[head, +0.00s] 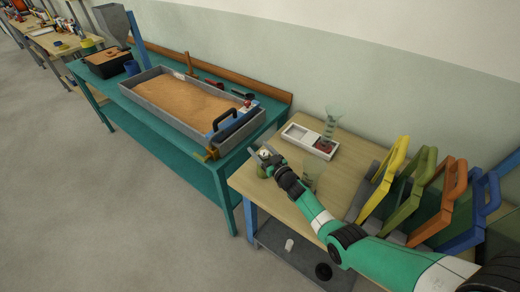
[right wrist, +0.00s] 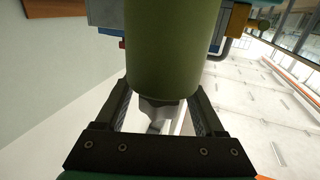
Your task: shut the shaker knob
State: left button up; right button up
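My right gripper (head: 264,158) is at the front left corner of the wooden bench, around or beside a small olive-green object with a pale round top (head: 264,154). In the right wrist view, an olive-green cylinder (right wrist: 173,50) fills the upper middle, with a pale grey piece (right wrist: 155,112) at its lower end. The fingers of my right gripper (right wrist: 160,100) stand apart on both sides of the grey piece. The cylinder hides the fingertips, so contact is unclear. I cannot make out which part is the shaker knob. My left gripper is not in view.
The wooden bench (head: 245,186) also carries a white tray (head: 310,141), clear glassware (head: 332,120) and a row of coloured handled panels (head: 391,165). To the left, a teal table (head: 225,165) holds a sand-filled tray (head: 190,104).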

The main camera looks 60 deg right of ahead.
aim_at(267, 156)
jog(key=shift+s+r, duration=0.1)
jog(key=shift+r, duration=0.05)
jog(key=p+v, duration=0.4)
jog(key=shift+s+a+r, duration=0.2)
jog(key=shift+s+r, duration=0.05)
jog(key=shift+s, duration=0.05)
jog(key=p+v, duration=0.2)
jog(key=v, duration=0.4)
jog(key=shift+s+a+f, duration=0.2)
jog(key=shift+s+f, duration=0.1)
jog(key=shift+f, duration=0.05)
